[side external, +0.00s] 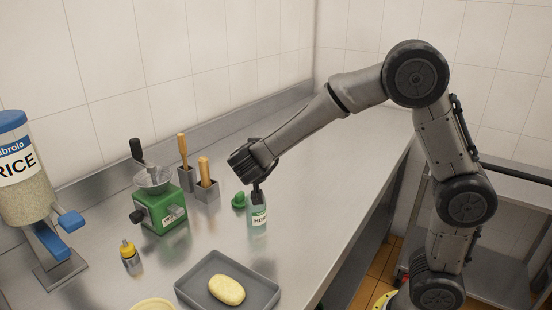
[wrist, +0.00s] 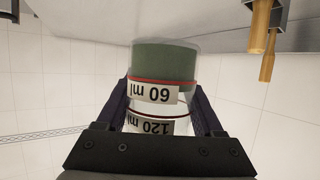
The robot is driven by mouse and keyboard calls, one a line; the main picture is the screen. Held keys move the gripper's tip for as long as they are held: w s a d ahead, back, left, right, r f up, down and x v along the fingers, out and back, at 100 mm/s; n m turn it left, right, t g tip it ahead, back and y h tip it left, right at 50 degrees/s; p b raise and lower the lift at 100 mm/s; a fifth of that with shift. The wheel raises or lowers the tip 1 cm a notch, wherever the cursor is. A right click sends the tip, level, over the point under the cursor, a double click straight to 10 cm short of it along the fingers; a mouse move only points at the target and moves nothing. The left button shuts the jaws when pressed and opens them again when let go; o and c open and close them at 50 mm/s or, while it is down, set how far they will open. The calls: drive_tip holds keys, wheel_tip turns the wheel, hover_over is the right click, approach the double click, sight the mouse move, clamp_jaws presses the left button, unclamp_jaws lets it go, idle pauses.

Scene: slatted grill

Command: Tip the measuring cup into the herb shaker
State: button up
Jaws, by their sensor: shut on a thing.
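The herb shaker (side external: 258,217) is a small pale-green container labelled "HER…", upright on the steel counter. A dark narrow part shows just above it; I cannot tell whether it touches. My gripper (side external: 241,162) is above and slightly left of the shaker. In the wrist view, my gripper (wrist: 162,103) is shut on the clear measuring cup (wrist: 158,112), marked 60 ml and 120 ml. Green contents lie at the cup's base, up to about the 60 ml line.
A green grinder (side external: 165,211) and metal holders with wooden-handled tools (side external: 206,190) stand left of the shaker. A small yellow-capped bottle (side external: 130,258), a rice dispenser (side external: 25,185) and a grey tray (side external: 262,297) with a yellow bar are nearer. The counter right of the shaker is clear.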

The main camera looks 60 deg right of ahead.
drive_tip(key=w+a+f, duration=0.2)
drive_tip(key=w+f, duration=0.1)
drive_tip(key=shift+a+f, duration=0.1)
drive_tip(key=shift+a, duration=0.3)
drive_tip(key=shift+s+f, duration=0.1)
drive_tip(key=m+t+y, duration=0.3)
drive_tip(key=m, duration=0.2)
drive_tip(key=f+m+t+y, duration=0.1)
drive_tip(key=m+t+y, duration=0.2)
drive_tip(key=m, duration=0.2)
drive_tip(key=w+a+m+t+y, duration=0.1)
drive_tip(key=m+t+y, duration=0.2)
drive_tip(key=m, duration=0.1)
drive_tip(key=shift+f+m+t, duration=0.2)
drive_tip(key=shift+m+t, duration=0.1)
drive_tip(key=shift+m, duration=0.1)
idle(1.2)
